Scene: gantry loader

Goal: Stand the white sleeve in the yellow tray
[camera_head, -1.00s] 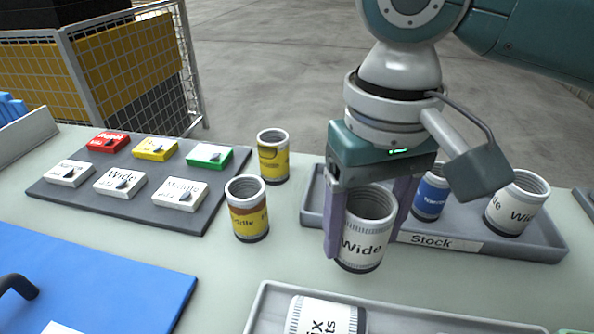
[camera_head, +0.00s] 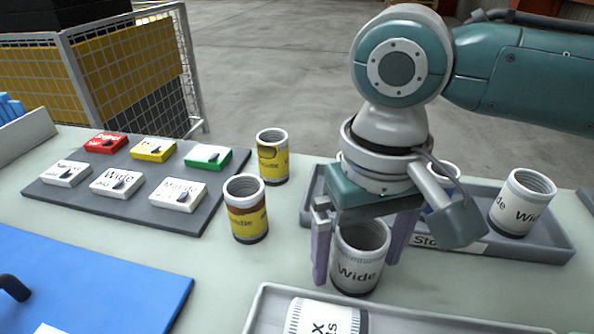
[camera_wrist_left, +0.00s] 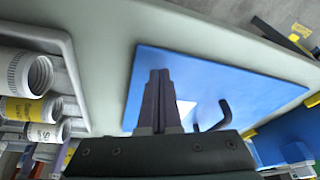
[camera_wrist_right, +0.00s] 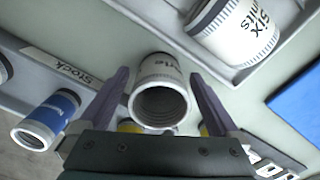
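A white sleeve labelled "Wide" (camera_head: 358,272) stands upright on the bench in front of the stock tray. It also shows in the right wrist view (camera_wrist_right: 160,68), its open rim facing the camera. My right gripper (camera_head: 356,270) is around it, one finger on each side. Narrow gaps show between fingers and sleeve, so it looks open. Another white "Wide" sleeve (camera_head: 516,218) stands in the stock tray at right. My left gripper (camera_wrist_left: 160,75) shows only in its wrist view, fingers together and empty, over the blue mat's edge. I cannot make out a yellow tray.
The grey stock tray (camera_head: 548,248) also holds a blue sleeve (camera_wrist_right: 48,118). A front grey tray (camera_head: 262,312) holds a white sleeve (camera_head: 322,318). Two yellow sleeves (camera_head: 272,165) (camera_head: 247,222) stand left of my right gripper. A button panel (camera_head: 215,190) and blue mat (camera_head: 100,275) lie left.

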